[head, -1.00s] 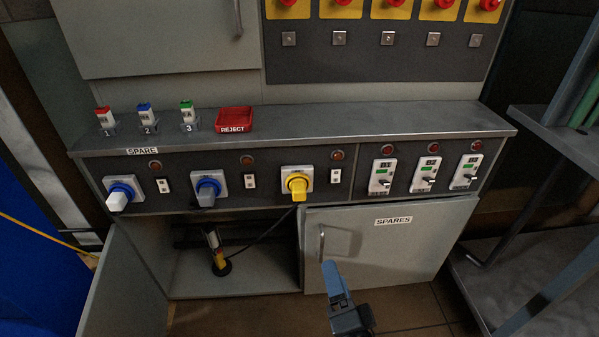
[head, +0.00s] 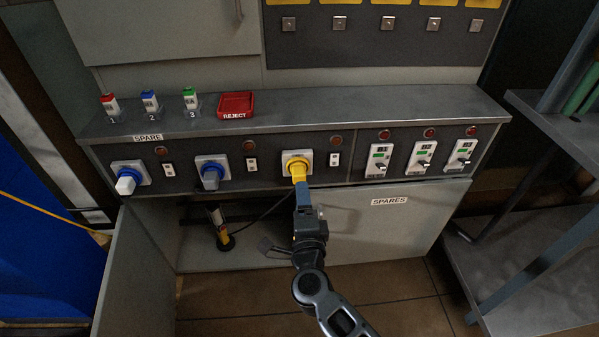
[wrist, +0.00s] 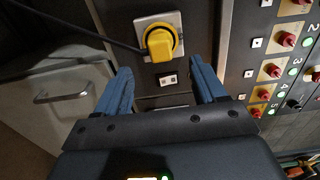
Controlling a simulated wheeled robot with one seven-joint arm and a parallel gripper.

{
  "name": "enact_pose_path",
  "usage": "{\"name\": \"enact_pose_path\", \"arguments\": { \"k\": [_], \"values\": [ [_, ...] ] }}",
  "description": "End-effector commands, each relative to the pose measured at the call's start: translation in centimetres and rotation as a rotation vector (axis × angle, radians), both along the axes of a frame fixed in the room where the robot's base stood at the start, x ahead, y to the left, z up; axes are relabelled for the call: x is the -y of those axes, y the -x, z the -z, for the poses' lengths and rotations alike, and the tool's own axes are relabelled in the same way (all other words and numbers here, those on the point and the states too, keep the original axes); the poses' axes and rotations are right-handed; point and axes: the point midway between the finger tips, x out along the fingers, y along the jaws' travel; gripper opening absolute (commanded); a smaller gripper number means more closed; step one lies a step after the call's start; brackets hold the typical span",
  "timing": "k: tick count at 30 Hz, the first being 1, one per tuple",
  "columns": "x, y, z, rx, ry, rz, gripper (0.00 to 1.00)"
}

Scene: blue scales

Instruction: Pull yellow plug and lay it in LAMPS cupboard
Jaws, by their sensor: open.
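The yellow plug (head: 298,170) sits in the right-hand socket of the dark front panel. The wrist view shows the yellow plug (wrist: 160,43) in its pale square socket plate, with a black cable leading off. My gripper (head: 302,187) is just in front of and below the plug. In the wrist view my gripper (wrist: 163,68) is open, its blue fingers spread, with the plug ahead of the gap and nothing held. An open cupboard (head: 200,258) below holds a small lamp-like object (head: 222,230). No LAMPS label is readable.
The closed SPARES door (head: 400,222) lies behind my arm at the right. Two blue plugs (head: 126,181) (head: 211,174) sit in sockets at the left. A red REJECT tray (head: 236,104) stands on the ledge. A metal shelf unit (head: 530,250) stands at the far right.

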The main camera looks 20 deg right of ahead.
Motion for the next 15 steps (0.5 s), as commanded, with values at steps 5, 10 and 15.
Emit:
{"name": "enact_pose_path", "arguments": {
  "k": [5,10,15],
  "values": [
    [0.6,-2.1,0.2,0.003,0.001,0.000,0.70],
    [1.4,-4.3,0.2,0.002,0.001,0.000,0.70],
    [2.0,-6.2,0.0,0.002,0.001,0.001,0.70]
  ]
}}
